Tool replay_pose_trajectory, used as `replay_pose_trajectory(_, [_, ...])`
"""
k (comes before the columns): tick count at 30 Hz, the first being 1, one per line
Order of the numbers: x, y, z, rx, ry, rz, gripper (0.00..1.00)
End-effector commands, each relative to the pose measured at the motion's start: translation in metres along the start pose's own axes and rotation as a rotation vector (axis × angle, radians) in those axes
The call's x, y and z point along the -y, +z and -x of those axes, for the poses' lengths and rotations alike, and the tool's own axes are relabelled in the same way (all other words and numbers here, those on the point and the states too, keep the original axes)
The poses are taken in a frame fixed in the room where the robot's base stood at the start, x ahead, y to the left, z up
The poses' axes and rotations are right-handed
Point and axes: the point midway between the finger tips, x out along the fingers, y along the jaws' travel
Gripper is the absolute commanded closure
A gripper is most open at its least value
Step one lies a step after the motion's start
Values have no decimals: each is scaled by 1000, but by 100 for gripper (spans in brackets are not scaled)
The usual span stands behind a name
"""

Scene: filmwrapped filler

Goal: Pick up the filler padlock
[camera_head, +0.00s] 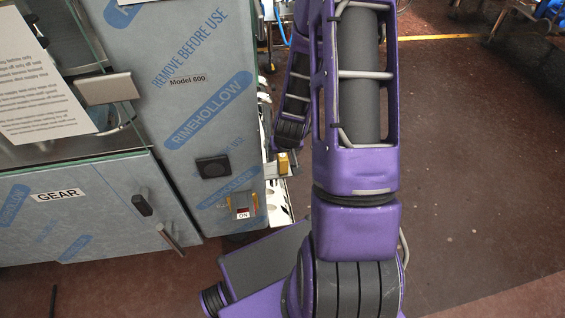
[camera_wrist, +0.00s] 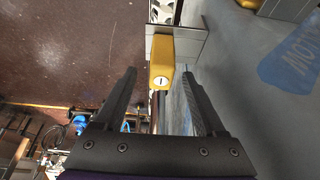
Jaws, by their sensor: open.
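The filler padlock (camera_wrist: 161,62) is a small brass-yellow block with a keyhole on its face. In the wrist view it hangs from a grey metal bracket (camera_wrist: 193,48), ahead of my gripper. In the head view the padlock (camera_head: 283,161) shows at the right side of the film-wrapped filler (camera_head: 205,95), left of my purple arm. My gripper (camera_wrist: 160,74) is open, with its two dark fingers to either side of the padlock in the wrist picture. I cannot tell how deep the padlock sits between them; no contact shows. The shackle is hidden.
The filler's film-covered panel (camera_wrist: 275,110) rises close by my right finger in the wrist view. The brown floor (camera_head: 480,170) at right is open.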

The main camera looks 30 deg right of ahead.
Motion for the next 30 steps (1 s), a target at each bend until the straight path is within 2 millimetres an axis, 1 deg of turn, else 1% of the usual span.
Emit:
replay_pose_trajectory(9, [1,2,-40,1,0,-2,28])
replay_pose_trajectory(12, [1,1,-47,1,0,-1,28])
replay_pose_trajectory(20, [1,1,-50,0,0,0,28])
replay_pose_trajectory(21, [1,1,-50,0,0,0,29])
replay_pose_trajectory(26, [1,1,-50,0,0,0,58])
replay_pose_trajectory(30, [1,1,-49,0,0,0,83])
